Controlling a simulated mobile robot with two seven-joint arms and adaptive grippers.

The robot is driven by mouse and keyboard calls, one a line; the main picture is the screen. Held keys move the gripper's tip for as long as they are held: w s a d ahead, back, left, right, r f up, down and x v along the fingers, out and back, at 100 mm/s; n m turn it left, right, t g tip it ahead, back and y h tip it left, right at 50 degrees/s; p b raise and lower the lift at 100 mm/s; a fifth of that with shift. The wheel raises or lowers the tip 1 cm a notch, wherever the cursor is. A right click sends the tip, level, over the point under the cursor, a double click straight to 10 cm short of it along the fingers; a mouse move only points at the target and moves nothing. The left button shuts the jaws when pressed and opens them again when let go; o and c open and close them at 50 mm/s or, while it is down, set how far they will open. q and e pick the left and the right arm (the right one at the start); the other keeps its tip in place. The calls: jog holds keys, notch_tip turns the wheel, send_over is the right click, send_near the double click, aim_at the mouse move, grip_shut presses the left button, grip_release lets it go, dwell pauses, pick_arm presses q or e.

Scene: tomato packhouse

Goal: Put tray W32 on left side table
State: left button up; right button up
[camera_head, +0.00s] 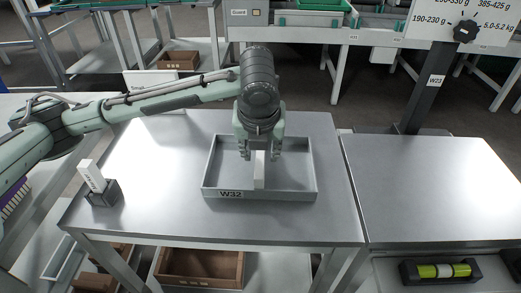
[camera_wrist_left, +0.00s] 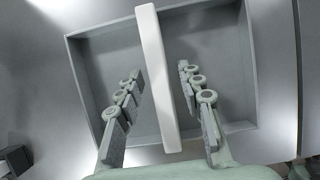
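My left gripper (camera_head: 260,154) points down over the tray. Its fingers are open, one on each side of the bar, with gaps visible on both sides. A light-topped table (camera_head: 60,99) stands at the left, partly hidden by my left arm. My right gripper is out of view.
A small dark holder (camera_head: 103,196) with a white card stands on the table's left part. Another metal table (camera_head: 430,190) adjoins at the right, its top clear. A dark post (camera_head: 425,100) labelled W23 rises behind it. A brown crate (camera_head: 200,267) sits on the shelf below.

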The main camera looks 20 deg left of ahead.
aim_at(261, 153)
pick_arm(q)
jog(key=v, duration=0.3)
jog(key=shift+w+r, duration=0.1)
jog(key=shift+r, duration=0.1)
jog(key=p+v, duration=0.1)
jog(key=v, duration=0.7)
jog(key=shift+f+p, duration=0.1)
jog(key=shift+p, duration=0.3)
jog(key=shift+s+d+r, duration=0.1)
jog(key=shift+s+r, duration=0.25)
jog(key=shift+r, duration=0.15)
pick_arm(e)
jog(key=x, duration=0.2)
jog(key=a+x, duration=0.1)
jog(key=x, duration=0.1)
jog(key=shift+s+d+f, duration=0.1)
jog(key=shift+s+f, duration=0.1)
